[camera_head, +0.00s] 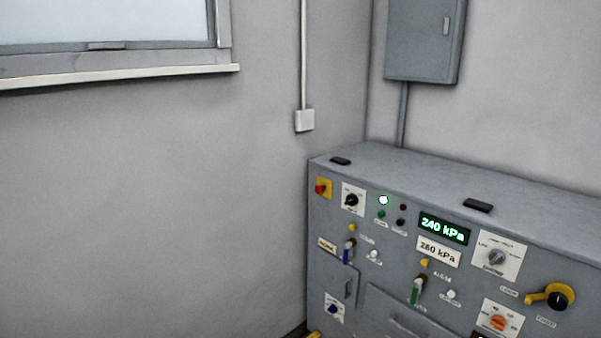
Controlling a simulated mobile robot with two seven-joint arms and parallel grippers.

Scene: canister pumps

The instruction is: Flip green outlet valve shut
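The green valve handle (417,290) is on the front of the grey control cabinet (330,235), right of its middle. It looks like a small lever standing nearly upright, leaning slightly, with a yellow marker (425,262) above it. The label beside it is too small to read. A similar blue lever (348,252) is farther left on the same panel. Neither of my grippers shows in the head view.
The panel also carries a green display reading 240 kPa (443,229), a plate reading 260 kPa (437,252), a grey knob (496,257), an orange knob (498,323) and a yellow-black handle (555,297). Bare wall and a window (105,25) are left.

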